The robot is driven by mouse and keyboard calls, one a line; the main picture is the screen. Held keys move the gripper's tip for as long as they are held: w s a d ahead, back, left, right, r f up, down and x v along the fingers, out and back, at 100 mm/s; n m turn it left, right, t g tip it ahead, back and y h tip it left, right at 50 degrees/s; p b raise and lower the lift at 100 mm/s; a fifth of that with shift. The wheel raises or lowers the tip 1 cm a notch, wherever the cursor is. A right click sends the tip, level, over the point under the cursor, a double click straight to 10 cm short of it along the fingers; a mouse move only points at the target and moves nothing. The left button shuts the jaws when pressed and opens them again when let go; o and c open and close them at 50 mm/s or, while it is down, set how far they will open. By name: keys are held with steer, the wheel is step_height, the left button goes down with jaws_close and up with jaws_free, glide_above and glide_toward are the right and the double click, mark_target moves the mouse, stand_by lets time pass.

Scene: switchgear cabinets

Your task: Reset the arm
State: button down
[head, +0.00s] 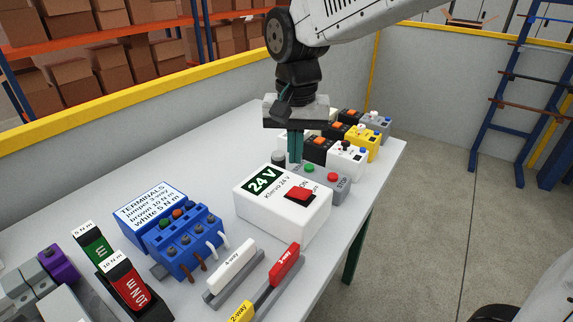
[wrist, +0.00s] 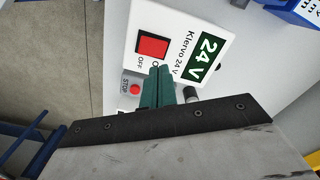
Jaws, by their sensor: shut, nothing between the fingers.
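My arm reaches in from the top of the head view. My gripper (head: 295,160) points down with its teal fingers together and nothing between them. It is just behind the white 24 V box (head: 283,205), over the grey button box (head: 325,182) with green and red buttons. In the wrist view my gripper's fingers (wrist: 158,72) cover part of the button box, and the red STOP button (wrist: 135,88) shows beside them. The 24 V box (wrist: 160,20) with its red switch lies beyond the fingertips. I cannot tell whether the fingers touch anything.
Several small boxes with coloured buttons (head: 345,155) stand behind my gripper. A blue terminal block (head: 175,235), jumper holders (head: 235,270) and two screwdriver-like tools (head: 125,280) stand nearer. The table's left back area (head: 190,160) is clear. A blue rack (head: 495,100) stands right.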

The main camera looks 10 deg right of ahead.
steer(key=s+d+n, duration=0.1)
steer(key=s+d, duration=0.7)
steer(key=s, duration=0.2)
steer(key=s+d+n+t, duration=0.1)
steer(key=s+d+n, duration=0.1)
steer(key=s+d, duration=0.5)
steer(key=s, duration=0.3)
steer(key=shift+s+d, duration=0.35)
steer(key=shift+d, duration=0.05)
